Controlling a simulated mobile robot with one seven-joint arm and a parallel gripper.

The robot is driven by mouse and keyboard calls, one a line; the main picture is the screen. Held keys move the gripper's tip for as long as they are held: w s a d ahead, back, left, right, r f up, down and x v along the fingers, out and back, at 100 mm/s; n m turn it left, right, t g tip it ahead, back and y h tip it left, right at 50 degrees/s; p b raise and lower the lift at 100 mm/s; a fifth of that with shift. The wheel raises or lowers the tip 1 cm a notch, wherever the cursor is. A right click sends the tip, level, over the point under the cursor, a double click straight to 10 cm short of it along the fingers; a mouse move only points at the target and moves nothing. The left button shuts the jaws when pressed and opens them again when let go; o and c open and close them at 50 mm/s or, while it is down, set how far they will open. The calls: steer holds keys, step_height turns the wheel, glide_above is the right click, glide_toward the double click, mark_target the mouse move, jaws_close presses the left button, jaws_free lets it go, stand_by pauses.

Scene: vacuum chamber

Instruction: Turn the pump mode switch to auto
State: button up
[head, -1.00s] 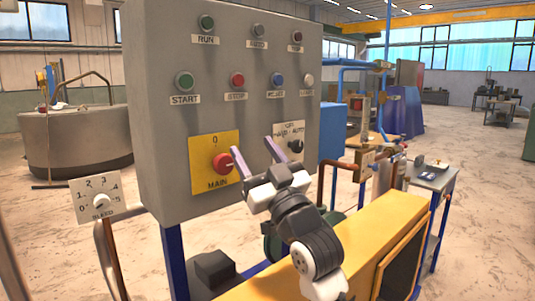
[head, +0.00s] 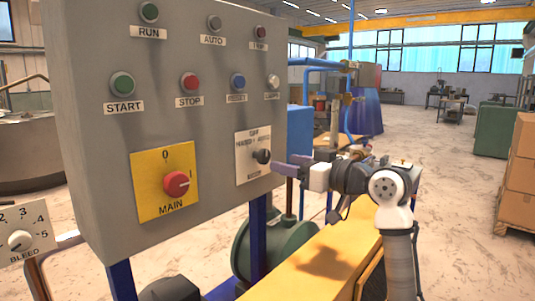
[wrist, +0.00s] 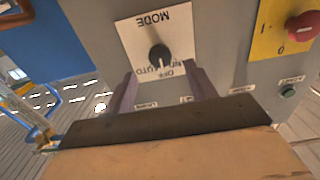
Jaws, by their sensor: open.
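The pump mode switch is a black knob (head: 262,156) on a white label plate (head: 243,174), low on the right part of the grey panel. I cannot clearly tell which mark the knob points at. My gripper (head: 286,167) is open, just off the panel to the right of the knob. In the wrist view its two fingertips (wrist: 161,76) are spread with the knob between and beyond them, apparently not touching.
A red MAIN switch (head: 176,184) on a yellow plate (head: 151,200) is left of the mode switch. Buttons including START (head: 122,84) and STOP (head: 190,83) sit above. A yellow beam (head: 318,262) runs below the arm. A BLEED dial (head: 19,240) stands lower left.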

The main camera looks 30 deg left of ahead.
mark_target(266, 157)
steer(key=a, duration=0.2)
steer(key=a+p, duration=0.1)
steer(key=a, duration=0.1)
steer(key=w+a, duration=0.1)
steer(key=a, duration=0.1)
steer(key=shift+a+p, duration=0.3)
steer(key=shift+a, duration=0.05)
steer(key=c, duration=1)
steer(key=m+p, duration=0.1)
steer(key=m, duration=0.1)
steer(key=m+p, duration=0.1)
steer(key=shift+r+m, duration=0.2)
steer(key=shift+m, duration=0.2)
steer(key=m+p, duration=0.3)
steer(key=m, duration=0.2)
steer(key=shift+f+p, duration=0.1)
steer(key=shift+p, duration=0.2)
